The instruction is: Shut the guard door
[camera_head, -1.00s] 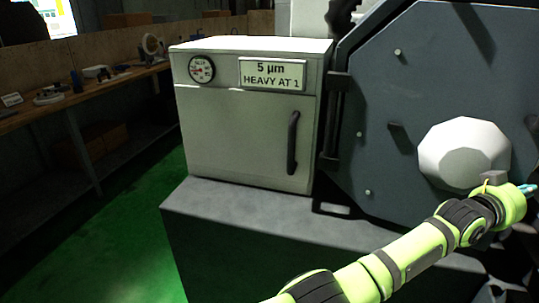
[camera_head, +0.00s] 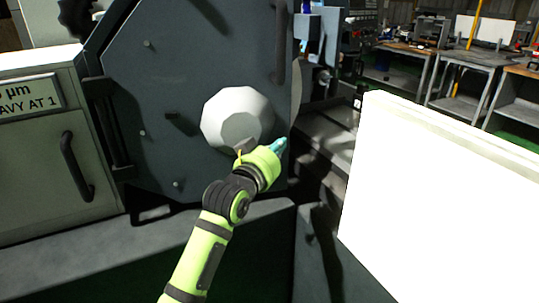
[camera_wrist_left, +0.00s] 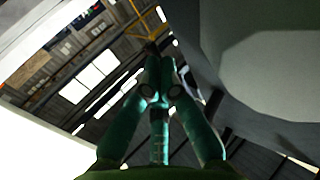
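A large dark grey panel with cut corners (camera_head: 150,85) fills the upper middle of the head view and looks like the guard door. It has bolt heads, black hinge-like fittings at its left edge and a dark vertical handle (camera_head: 280,45) near its right edge. I cannot tell how far it stands open. A pale faceted boss (camera_head: 225,115) bulges from its face. My left gripper (camera_head: 281,145) is just right of and below the boss, under the handle. Its teal fingers (camera_wrist_left: 160,68) are together with nothing visible between them. My right gripper is out of view.
A large white panel (camera_head: 440,190) stands close on the right. A grey cabinet (camera_head: 35,160) with a black handle is at the left. A machine bed (camera_head: 325,140) lies between the door and the white panel. Workbenches (camera_head: 470,60) are farther back.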

